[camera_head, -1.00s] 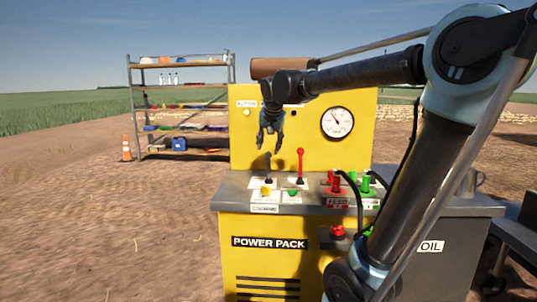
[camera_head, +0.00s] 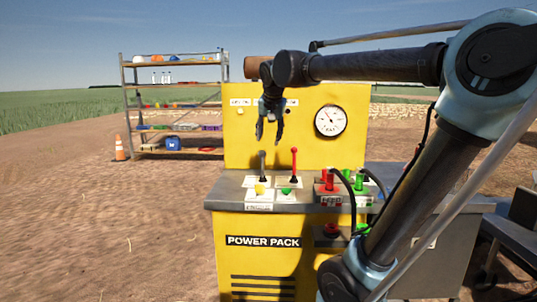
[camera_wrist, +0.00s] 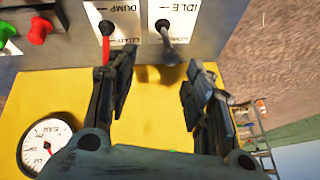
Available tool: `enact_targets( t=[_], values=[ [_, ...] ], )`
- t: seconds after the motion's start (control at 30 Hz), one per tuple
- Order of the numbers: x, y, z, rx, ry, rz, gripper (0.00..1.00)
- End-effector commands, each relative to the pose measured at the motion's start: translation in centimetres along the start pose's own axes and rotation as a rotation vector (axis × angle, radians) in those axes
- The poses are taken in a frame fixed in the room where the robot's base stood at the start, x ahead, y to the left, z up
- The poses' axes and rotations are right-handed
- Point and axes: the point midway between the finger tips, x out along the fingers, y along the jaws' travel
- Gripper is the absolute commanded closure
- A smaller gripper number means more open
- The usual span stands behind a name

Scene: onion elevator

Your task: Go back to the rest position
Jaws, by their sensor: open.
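My gripper (camera_head: 269,131) hangs fingers-down in front of the yellow back panel of the power pack (camera_head: 298,130), above its grey top. Its fingers are apart with nothing between them. Below it stand a dark lever (camera_head: 262,166) and a red lever (camera_head: 294,164), both upright and clear of the fingers in the head view. In the wrist view the open gripper (camera_wrist: 158,82) has the red lever (camera_wrist: 106,45) and the dark lever (camera_wrist: 167,45) beyond its fingertips, by plates reading DUMP and IDLE.
A round gauge (camera_head: 330,120) sits on the panel's right. Red (camera_head: 329,181) and green (camera_head: 359,182) couplings with black hoses stand on the right of the top. A shelf rack (camera_head: 175,105) and a traffic cone (camera_head: 119,148) stand behind left. Open dirt lies left.

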Motion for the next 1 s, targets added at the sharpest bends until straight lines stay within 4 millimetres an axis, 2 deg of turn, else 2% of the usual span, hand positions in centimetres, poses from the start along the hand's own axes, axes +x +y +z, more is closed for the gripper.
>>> enact_targets(
  t=[0.17,0.27,0.4,0.6,0.8,0.9,1.0],
  values=[
    [2.2,7.7,3.7,-0.041,-0.041,0.057,0.53],
    [3.7,12.3,6.8,-0.074,-0.075,0.087,0.53],
    [5.7,18.1,11.7,-0.12,-0.129,0.118,0.53],
    [8.8,24.9,19.6,-0.182,-0.209,0.14,0.53],
    [11.6,29.2,26.6,-0.236,-0.276,0.137,0.53],
    [12.5,30.3,28.7,-0.253,-0.294,0.132,0.53],
    [12.9,30.8,29.9,-0.263,-0.306,0.129,0.53]
  ],
)
